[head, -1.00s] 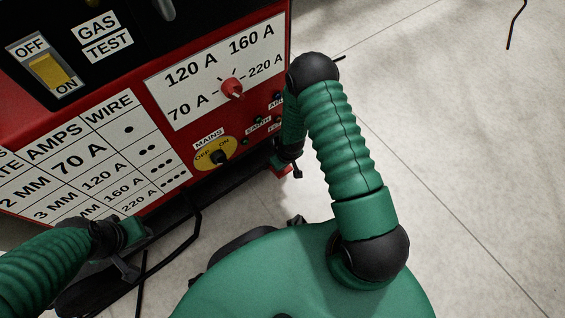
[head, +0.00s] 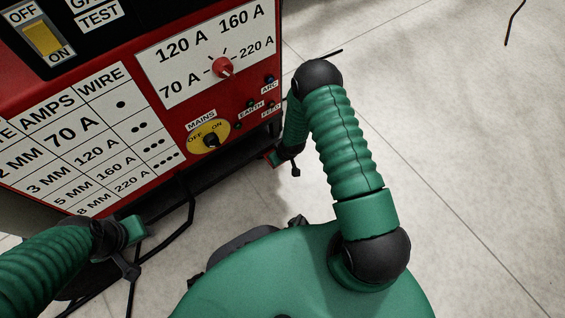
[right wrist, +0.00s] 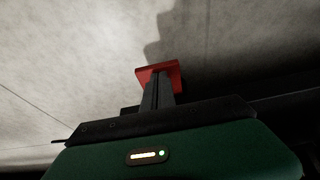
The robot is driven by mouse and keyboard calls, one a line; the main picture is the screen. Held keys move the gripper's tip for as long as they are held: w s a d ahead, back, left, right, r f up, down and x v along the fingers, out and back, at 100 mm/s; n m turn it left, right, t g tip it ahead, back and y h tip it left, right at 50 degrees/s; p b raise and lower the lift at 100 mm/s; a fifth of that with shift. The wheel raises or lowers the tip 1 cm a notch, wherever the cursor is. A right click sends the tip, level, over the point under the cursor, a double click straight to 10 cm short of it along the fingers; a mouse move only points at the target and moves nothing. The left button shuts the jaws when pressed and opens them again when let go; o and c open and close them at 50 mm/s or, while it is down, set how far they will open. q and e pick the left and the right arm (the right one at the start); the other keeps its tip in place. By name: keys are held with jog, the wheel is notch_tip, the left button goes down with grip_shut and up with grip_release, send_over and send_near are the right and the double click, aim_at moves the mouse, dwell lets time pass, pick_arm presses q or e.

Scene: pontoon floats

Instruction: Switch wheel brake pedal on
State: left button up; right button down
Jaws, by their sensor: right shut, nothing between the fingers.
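The wheel brake pedal appears to be the small red plate (right wrist: 158,72) ahead of my right gripper in the right wrist view. A small red patch (head: 274,157), likely the same pedal, shows low at the red machine's right corner in the head view. My right gripper (right wrist: 157,84) is shut and empty, its dark fingers reaching to the red plate and overlapping it; I cannot tell if they touch. My right arm hides most of that area in the head view. My left gripper (head: 143,232) is in front of the machine's lower front; its fingers are unclear.
The red welding machine (head: 185,120) fills the upper left, with a yellow rocker switch (head: 42,38), a red dial (head: 222,67) and a mains knob (head: 211,140). Black cables (head: 172,232) hang below. Pale tiled floor (head: 450,160) is open on the right.

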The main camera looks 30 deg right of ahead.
jog(key=shift+s+f, duration=0.15)
jog(key=shift+f, duration=0.1)
jog(key=shift+s+f, duration=0.2)
jog(key=shift+f, duration=0.5)
jog(key=shift+s+f, duration=0.15)
jog(key=shift+f, duration=0.55)
jog(key=shift+p, duration=0.3)
